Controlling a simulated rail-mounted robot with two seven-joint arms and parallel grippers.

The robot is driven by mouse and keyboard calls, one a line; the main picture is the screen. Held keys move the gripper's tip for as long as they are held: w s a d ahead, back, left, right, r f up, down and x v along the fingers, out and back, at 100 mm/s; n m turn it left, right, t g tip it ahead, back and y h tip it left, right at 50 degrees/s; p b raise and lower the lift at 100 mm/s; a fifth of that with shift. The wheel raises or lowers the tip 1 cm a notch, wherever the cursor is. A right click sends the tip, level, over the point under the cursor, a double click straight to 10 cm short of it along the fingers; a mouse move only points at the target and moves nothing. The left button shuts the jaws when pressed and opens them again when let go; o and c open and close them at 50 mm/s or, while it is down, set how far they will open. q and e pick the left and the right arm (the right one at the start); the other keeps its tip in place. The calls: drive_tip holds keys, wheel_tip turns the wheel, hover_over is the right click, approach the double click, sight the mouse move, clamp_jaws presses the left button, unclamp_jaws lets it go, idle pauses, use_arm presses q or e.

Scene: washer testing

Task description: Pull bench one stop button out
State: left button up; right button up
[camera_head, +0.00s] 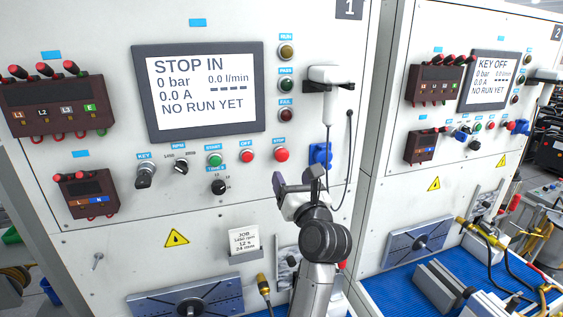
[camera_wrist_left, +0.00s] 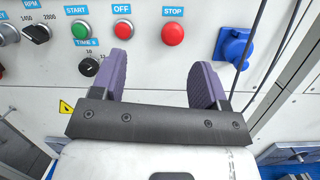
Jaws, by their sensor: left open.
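The red stop button (camera_head: 281,155) sits on the white panel of bench one, under a blue STOP label, right of the red OFF button (camera_head: 247,156). In the left wrist view the stop button (camera_wrist_left: 173,34) lies ahead, between the lines of the two fingers. The bench one screen (camera_head: 200,89) reads STOP IN and NO RUN YET. My left gripper (camera_head: 296,184) is open and empty, below and slightly right of the stop button, apart from it. In the left wrist view its purple fingers (camera_wrist_left: 165,80) are spread wide. My right gripper is not in view.
A blue socket (camera_head: 320,154) is right of the stop button, with a hanging cable (camera_head: 329,150) beside it. The green START button (camera_head: 214,160) and TIME knob (camera_head: 218,187) are to the left. Bench two (camera_head: 480,130) stands at the right.

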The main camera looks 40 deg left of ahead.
sight(283, 156)
use_arm(q)
drive_tip(key=w+a+h+p, duration=0.1)
drive_tip(key=w+a, duration=0.2)
drive_tip(key=w+a+n+p, duration=0.1)
drive_tip(key=w+a+p, duration=0.1)
drive_tip(key=w+a, duration=0.1)
drive_tip(key=w+a+g+h+p, duration=0.1)
drive_tip(key=w+a, duration=0.1)
drive_tip(key=a, duration=0.1)
drive_tip(key=shift+w+a+n+h, duration=0.3)
drive_tip(key=shift+w+a, duration=0.05)
drive_tip(key=shift+w, duration=0.05)
drive_tip(key=shift+w+a+p, duration=0.3)
drive_tip(key=shift+w+a, duration=0.1)
drive_tip(key=shift+a, duration=0.2)
drive_tip(key=shift+c, duration=0.2)
